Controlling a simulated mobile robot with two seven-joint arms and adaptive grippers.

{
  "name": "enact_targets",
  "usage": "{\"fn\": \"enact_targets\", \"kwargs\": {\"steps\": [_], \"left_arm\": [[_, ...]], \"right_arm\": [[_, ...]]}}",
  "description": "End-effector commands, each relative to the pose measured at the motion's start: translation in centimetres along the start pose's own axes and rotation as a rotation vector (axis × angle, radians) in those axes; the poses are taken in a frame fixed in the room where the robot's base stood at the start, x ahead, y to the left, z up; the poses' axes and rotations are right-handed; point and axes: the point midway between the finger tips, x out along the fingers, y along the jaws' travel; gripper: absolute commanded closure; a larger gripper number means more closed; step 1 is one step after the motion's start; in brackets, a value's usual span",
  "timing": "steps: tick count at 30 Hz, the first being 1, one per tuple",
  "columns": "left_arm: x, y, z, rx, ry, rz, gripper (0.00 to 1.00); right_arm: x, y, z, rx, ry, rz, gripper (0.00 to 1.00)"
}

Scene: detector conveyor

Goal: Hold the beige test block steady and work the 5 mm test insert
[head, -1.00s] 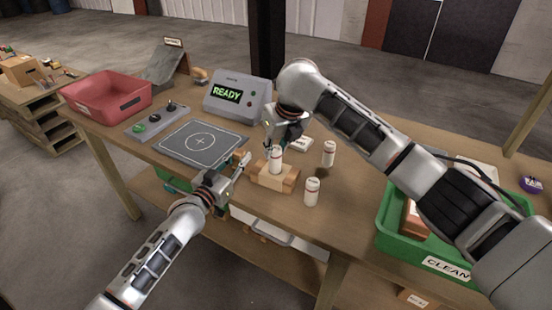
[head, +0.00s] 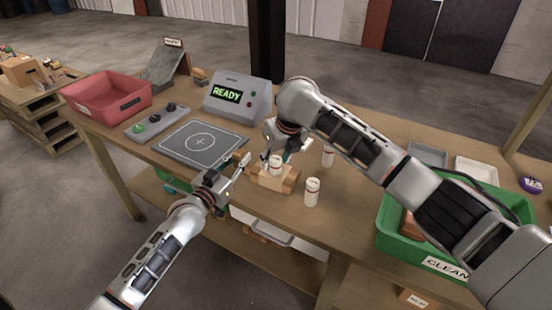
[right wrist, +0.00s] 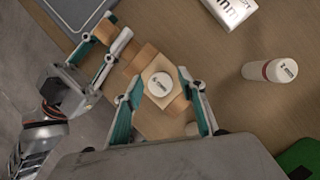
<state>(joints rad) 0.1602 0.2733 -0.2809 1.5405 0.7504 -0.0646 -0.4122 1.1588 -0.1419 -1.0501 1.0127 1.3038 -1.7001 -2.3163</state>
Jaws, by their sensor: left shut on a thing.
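The beige test block (head: 285,182) lies near the table's front edge. My left gripper (head: 240,168) is shut on its narrow left end; this also shows in the right wrist view (right wrist: 107,38). A white cylindrical insert (head: 276,167) stands upright at the block, its round top (right wrist: 160,83) facing up with print too small to read. My right gripper (right wrist: 166,92) is above the block with one finger on each side of the insert. Gaps show between fingers and insert, so it is open. How deep the insert sits is hidden.
A green bin marked CLEAN (head: 385,240) is at right, a red bin (head: 107,98) at far left. A grey plate (head: 180,150) and a READY display unit (head: 238,98) are behind.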

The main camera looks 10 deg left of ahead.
Motion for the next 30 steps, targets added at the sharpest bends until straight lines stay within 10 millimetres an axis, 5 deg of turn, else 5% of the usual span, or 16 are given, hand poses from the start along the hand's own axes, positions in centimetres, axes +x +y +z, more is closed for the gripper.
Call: {"fn": "enact_targets", "kwargs": {"steps": [8,21,30], "left_arm": [[0.0,0.1,0.1,0.000,-0.001,0.001,1.00],[0.0,0.1,0.1,0.000,-0.001,0.001,1.00],[0.0,0.1,0.1,0.000,-0.001,0.001,1.00]], "right_arm": [[-2.1,0.0,0.2,-0.002,-0.004,0.001,0.60],[-10.5,0.0,0.2,-0.002,-0.003,-0.002,0.60],[-12.3,0.0,0.1,-0.001,-0.001,0.000,0.60]]}}
